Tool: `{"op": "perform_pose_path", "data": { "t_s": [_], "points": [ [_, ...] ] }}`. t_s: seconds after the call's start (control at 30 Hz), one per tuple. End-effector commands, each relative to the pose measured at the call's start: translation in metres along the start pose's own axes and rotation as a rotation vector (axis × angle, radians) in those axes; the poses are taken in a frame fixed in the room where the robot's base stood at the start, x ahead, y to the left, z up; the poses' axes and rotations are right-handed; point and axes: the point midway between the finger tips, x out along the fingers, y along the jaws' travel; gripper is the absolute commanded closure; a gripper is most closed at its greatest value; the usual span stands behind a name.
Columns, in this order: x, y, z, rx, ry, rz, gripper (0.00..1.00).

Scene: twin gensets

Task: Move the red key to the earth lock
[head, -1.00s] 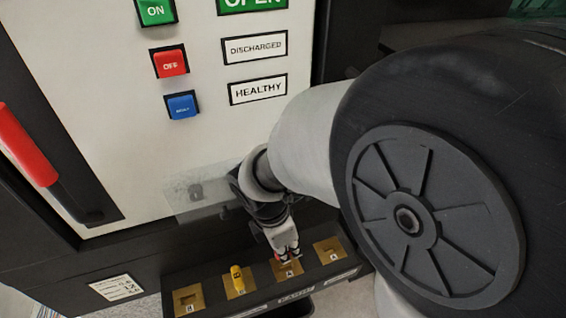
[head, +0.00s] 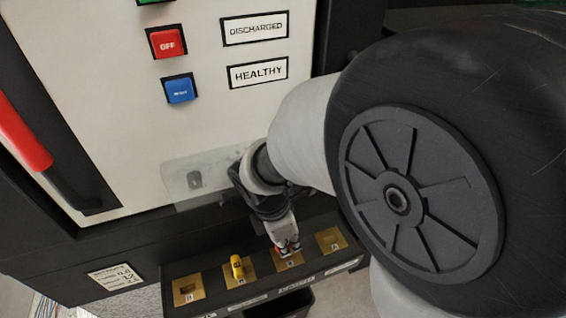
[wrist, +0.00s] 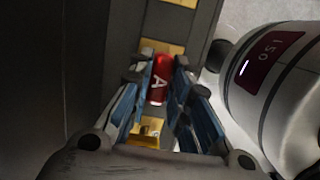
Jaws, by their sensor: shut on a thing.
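The red key (wrist: 160,80), marked with a letter A, sits between the blue-padded fingers of my gripper (wrist: 164,92) in the wrist view. In the head view my gripper (head: 287,247) points down at the third brass lock plate (head: 291,262) from the left, with a little red showing at its fingertips. My gripper is shut on the red key. Whether the key is seated in that lock or just above it is hidden. The small labels under the locks are too small to read, so I cannot tell which is the earth lock.
A yellow key (head: 237,266) stands upright in the second lock plate. The leftmost plate (head: 188,290) and rightmost plate (head: 331,240) hold no key. A clear flap (head: 195,180), blue button (head: 180,89) and red OFF button (head: 167,42) are on the cabinet above.

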Motion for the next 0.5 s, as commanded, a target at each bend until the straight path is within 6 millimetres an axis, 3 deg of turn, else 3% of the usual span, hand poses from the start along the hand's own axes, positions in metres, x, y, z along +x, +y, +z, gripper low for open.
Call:
{"op": "perform_pose_path", "data": {
  "t_s": [0.5],
  "points": [
    [0.012, 0.000, -0.002, 0.000, -0.001, -0.001, 1.00]
  ]
}}
